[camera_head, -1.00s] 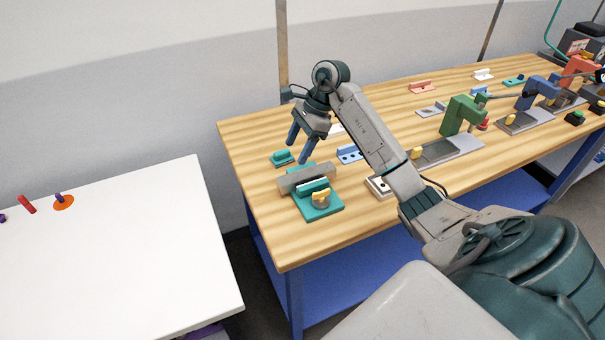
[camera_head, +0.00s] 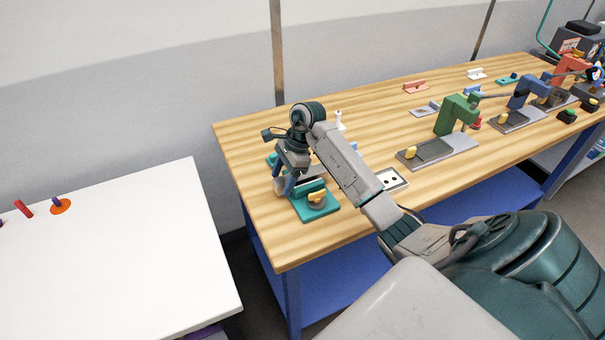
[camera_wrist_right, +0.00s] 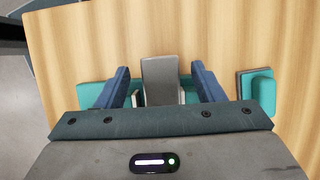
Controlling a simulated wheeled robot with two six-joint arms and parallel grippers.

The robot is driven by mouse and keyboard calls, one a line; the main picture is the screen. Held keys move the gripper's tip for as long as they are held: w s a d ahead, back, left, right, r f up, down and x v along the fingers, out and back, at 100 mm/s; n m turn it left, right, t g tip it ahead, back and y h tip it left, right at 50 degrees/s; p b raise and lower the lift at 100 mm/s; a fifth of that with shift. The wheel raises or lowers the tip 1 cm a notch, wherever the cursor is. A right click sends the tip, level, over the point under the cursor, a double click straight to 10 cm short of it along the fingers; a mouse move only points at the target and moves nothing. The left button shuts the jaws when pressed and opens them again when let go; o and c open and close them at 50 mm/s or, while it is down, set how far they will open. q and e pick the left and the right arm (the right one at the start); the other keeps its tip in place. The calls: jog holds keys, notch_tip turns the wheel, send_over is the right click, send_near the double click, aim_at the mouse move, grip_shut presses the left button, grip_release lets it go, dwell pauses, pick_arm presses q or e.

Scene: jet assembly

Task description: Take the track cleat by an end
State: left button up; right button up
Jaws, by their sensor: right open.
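The track cleat, a plain grey bar, lies across a teal fixture (camera_head: 325,211) with a yellow knob, near the bench's left end. In the right wrist view the cleat (camera_wrist_right: 160,72) points away from me, its end between the two blue fingers. My right gripper (camera_head: 284,184) is open, one finger on each side of that end, with a gap to each finger. In the head view my gripper and wrist hide much of the cleat. I cannot tell whether the fingertips are low enough to straddle its full depth. My left gripper is not in view.
A teal block on a grey base (camera_wrist_right: 262,92) sits right of the fingers in the wrist view. A white plate with dark holes (camera_head: 391,180) and a green press (camera_head: 456,115) stand farther right. A white table (camera_head: 120,250) is at left. The bench's front left is clear.

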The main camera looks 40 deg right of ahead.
jog(key=shift+f, duration=0.15)
jog(key=c, duration=1)
jog(key=shift+o, duration=0.2)
jog(key=shift+w, duration=0.1)
